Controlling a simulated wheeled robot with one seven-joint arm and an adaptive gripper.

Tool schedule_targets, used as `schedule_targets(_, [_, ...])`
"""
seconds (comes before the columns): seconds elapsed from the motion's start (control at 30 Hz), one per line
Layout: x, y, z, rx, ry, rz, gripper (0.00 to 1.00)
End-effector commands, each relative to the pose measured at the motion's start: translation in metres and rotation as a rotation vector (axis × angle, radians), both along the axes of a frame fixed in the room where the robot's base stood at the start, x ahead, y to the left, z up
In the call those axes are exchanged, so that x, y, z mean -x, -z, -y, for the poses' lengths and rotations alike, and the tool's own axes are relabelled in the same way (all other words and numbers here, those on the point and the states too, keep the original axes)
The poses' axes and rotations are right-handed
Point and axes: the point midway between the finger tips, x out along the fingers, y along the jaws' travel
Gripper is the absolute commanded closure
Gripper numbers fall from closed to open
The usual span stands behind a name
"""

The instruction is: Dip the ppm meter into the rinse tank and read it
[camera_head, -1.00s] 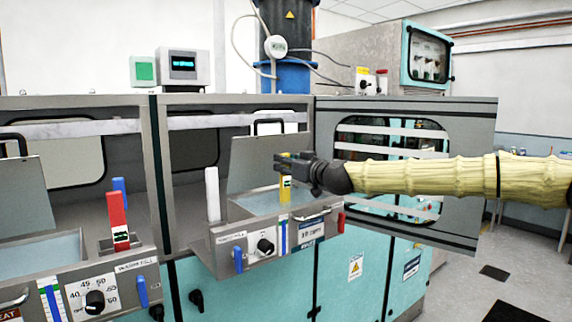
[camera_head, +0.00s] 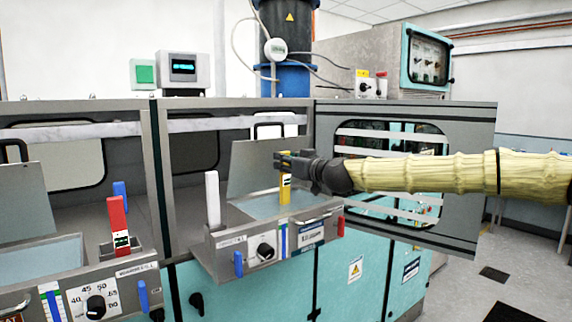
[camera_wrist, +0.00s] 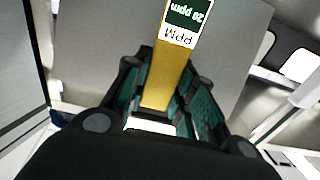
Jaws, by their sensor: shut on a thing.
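The yellow ppm meter (camera_head: 285,193) is upright in my gripper (camera_head: 284,161), at the right tank with the raised lid. My gripper is shut around the meter's upper body. The meter's lower end is at the water surface or just in front of it; I cannot tell how deep it sits. In the wrist view the meter (camera_wrist: 168,75) shows between the fingers (camera_wrist: 165,100). Its dark green display (camera_wrist: 188,12) is upside down, cut by the top edge, and seems to read 20 or 28 ppm. The tank water (camera_head: 262,205) is pale blue.
A red meter (camera_head: 117,215) stands in a holder by the left tank (camera_head: 40,262).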

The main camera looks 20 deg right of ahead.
Motion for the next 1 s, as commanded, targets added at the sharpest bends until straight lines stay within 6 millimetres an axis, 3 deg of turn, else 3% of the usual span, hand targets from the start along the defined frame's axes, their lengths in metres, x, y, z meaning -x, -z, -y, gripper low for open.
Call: schedule_targets(1.0, [0.0,-0.064,0.0,0.0,0.0,0.0,0.93])
